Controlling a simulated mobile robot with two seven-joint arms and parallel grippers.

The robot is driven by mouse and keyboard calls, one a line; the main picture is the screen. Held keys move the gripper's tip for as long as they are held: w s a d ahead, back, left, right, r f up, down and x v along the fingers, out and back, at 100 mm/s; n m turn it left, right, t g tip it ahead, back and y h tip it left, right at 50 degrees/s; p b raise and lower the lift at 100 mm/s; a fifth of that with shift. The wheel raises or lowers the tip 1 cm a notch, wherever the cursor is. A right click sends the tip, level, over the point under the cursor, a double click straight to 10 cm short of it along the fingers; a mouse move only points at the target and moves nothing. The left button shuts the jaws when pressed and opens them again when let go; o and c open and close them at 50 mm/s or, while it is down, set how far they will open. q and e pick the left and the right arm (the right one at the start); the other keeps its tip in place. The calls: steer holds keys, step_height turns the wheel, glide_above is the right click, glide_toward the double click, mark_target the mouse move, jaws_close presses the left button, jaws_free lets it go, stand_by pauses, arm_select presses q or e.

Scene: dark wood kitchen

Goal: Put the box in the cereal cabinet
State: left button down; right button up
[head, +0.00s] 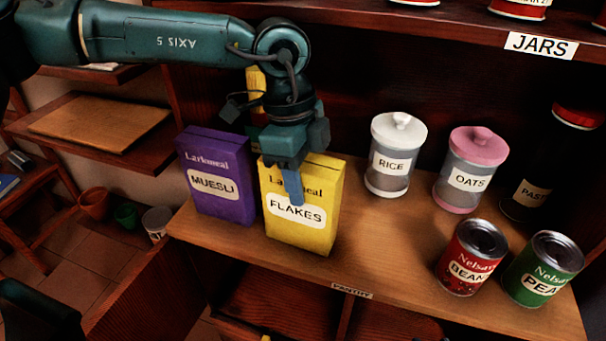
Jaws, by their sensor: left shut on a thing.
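A yellow box labelled FLAKES (303,229) stands upright on the wooden shelf labelled PANTRY (390,250), near its left end. My left gripper (292,186) reaches down over the box from above and is shut on its top part. One finger lies against the labelled front face; the other finger is hidden. A purple box labelled MUESLI (216,182) stands just left of the yellow box. No cabinet with a cereal label can be made out. My right gripper is not in view.
A shelf labelled JARS (460,28) runs above.

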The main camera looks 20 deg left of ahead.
arm_select(q)
steer(key=shift+f, duration=0.2)
steer(key=c, duration=0.7)
jaws_free()
steer(key=shift+r, duration=0.1)
